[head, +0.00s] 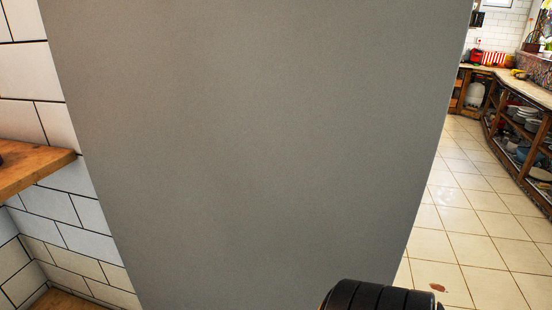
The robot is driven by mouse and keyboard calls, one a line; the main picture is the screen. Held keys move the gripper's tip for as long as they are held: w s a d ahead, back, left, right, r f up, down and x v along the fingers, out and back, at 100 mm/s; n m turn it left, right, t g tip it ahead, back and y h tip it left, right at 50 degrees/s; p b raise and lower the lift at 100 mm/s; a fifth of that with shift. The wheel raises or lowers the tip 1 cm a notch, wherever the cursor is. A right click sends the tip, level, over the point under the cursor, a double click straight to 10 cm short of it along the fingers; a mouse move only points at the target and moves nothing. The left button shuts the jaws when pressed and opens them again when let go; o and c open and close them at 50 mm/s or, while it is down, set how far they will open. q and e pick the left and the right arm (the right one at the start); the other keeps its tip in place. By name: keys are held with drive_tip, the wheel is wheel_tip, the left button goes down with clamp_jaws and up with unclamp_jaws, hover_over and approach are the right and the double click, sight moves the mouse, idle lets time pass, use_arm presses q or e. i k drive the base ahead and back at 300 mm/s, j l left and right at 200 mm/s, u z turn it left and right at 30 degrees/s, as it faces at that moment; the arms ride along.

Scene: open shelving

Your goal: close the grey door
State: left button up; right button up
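A large flat grey door (260,140) fills the middle of the head view, close in front of me. It runs past the top and bottom edges of the picture. Its left side edge stands in front of a tiled wall, and its right side edge borders the open floor. No handle or hinge shows. A black rounded part of one of my arms shows at the bottom, in front of the door's lower right. Neither gripper's fingers are in view.
A wooden shelf (35,172) juts from the white tiled wall (28,72) at the left. Tiled floor (480,220) is open to the right. A wooden counter with open shelving (515,100) holding dishes stands beyond it.

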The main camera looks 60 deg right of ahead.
sight(238, 154)
drive_tip(key=k+l+u, duration=0.5)
drive_tip(key=k+l, duration=0.6)
drive_tip(key=k+l+u, duration=0.1)
drive_tip(key=l, duration=0.3)
drive_tip(key=k+l+u, duration=0.1)
drive_tip(key=l, duration=0.35)
drive_tip(key=k+l+u, duration=0.1)
drive_tip(key=k+l, duration=0.2)
drive_tip(key=k+l+u, duration=0.1)
drive_tip(key=l, duration=0.35)
drive_tip(key=k+l+u, duration=0.1)
drive_tip(key=k+l, duration=0.2)
